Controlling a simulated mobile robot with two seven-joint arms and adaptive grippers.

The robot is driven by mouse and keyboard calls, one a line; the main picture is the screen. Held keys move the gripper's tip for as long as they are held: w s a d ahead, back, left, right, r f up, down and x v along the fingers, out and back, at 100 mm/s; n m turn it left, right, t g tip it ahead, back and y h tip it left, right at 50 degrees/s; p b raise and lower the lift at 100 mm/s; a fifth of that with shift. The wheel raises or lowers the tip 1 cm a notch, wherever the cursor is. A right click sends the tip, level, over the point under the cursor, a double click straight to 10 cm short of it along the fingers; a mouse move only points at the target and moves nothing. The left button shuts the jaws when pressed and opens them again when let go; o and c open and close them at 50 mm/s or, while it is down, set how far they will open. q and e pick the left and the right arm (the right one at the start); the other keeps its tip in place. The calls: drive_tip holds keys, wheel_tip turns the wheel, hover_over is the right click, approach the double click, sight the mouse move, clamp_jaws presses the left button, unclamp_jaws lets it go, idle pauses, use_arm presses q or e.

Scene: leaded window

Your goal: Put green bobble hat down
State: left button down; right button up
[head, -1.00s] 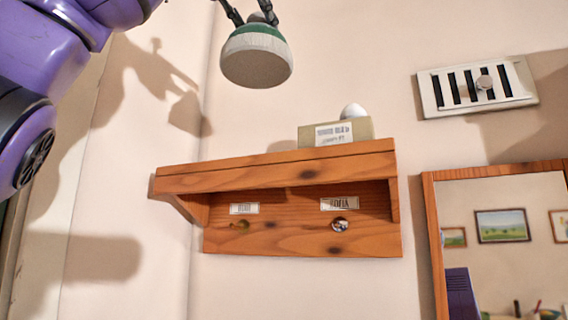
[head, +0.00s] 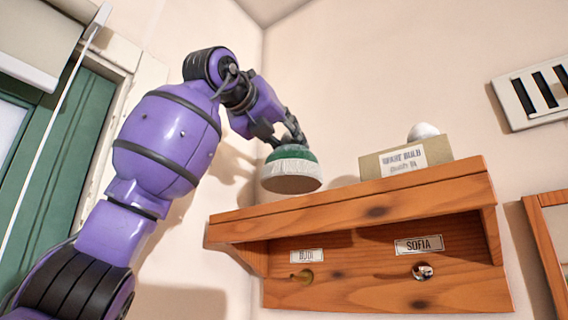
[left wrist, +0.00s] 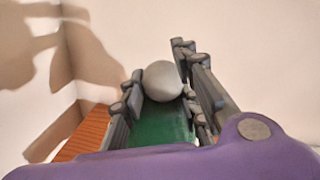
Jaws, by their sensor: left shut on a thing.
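The green bobble hat (head: 291,170) has a green crown, a pale brim and a grey bobble. My left gripper (head: 283,142) is shut on it from above at the bobble end. The hat hangs brim down, close to the left part of the wooden shelf's top (head: 330,203) in the head view. I cannot tell whether it touches the shelf. In the left wrist view the grey bobble (left wrist: 163,81) sits between the fingers (left wrist: 158,90), with the green crown below it. My right gripper is not in view.
A labelled box (head: 406,160) with a white bulb (head: 423,131) stands on the shelf's right part. Knobs under name labels, one reading SOFIA (head: 419,245), are below. A vent (head: 535,93) and a framed mirror (head: 548,240) are at right. The shelf's left part looks clear.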

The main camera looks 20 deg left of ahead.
sight(282, 186)
use_arm(q)
drive_tip(key=shift+w+a+f, duration=0.2)
drive_tip(key=shift+a+f, duration=0.15)
drive_tip(key=shift+f, duration=0.15)
drive_tip(key=shift+w+a+f, duration=0.2)
drive_tip(key=shift+a+f, duration=0.1)
drive_tip(key=shift+f, duration=0.15)
drive_tip(key=shift+w+f, duration=0.1)
drive_tip(key=shift+f, duration=1.45)
drive_tip(key=shift+f, duration=0.1)
drive_tip(key=c, duration=1.3)
unclamp_jaws()
drive_tip(key=shift+f, duration=0.1)
drive_tip(key=shift+c, duration=0.2)
drive_tip(key=shift+r, duration=0.25)
drive_tip(key=v, duration=1.2)
